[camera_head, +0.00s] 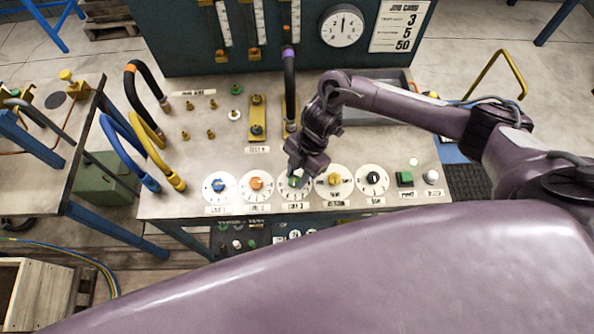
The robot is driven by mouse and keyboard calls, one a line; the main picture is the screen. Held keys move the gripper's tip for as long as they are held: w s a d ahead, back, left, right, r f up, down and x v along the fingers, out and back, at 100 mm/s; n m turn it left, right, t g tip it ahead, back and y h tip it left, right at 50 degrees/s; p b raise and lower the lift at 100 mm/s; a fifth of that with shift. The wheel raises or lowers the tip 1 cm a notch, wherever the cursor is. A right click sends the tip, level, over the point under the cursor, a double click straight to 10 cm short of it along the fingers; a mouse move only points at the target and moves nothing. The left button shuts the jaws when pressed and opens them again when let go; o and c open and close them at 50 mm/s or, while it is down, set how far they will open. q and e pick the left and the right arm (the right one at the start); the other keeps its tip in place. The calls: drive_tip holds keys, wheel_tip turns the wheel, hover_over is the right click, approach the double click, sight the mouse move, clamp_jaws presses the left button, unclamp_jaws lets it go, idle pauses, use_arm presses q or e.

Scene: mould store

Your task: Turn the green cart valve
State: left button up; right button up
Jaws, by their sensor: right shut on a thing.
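The green valve (294,183) sits at the middle of a white round dial, third from the left in a row of dials on the bench top (215,143). My right gripper (295,177) points down at it from above and is shut on it. The gripper's fingers hide part of the green knob and of its dial. My left gripper is not in view.
Beside it are a blue knob (218,185), an orange knob (256,183), a yellow knob (334,179) and a black knob (373,178). Farther right is a green button (404,178). A gauge (342,25) is on the back panel.

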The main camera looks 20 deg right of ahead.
drive_tip(key=o, duration=1)
drive_tip(key=shift+c, duration=0.2)
drive_tip(key=shift+r, duration=0.1)
drive_tip(key=shift+w+d+r, duration=0.15)
drive_tip(key=shift+r, duration=0.15)
drive_tip(key=s+b+v, duration=0.1)
drive_tip(key=b+v, duration=0.1)
drive_tip(key=v, duration=0.5)
drive_tip(key=shift+w, duration=0.4)
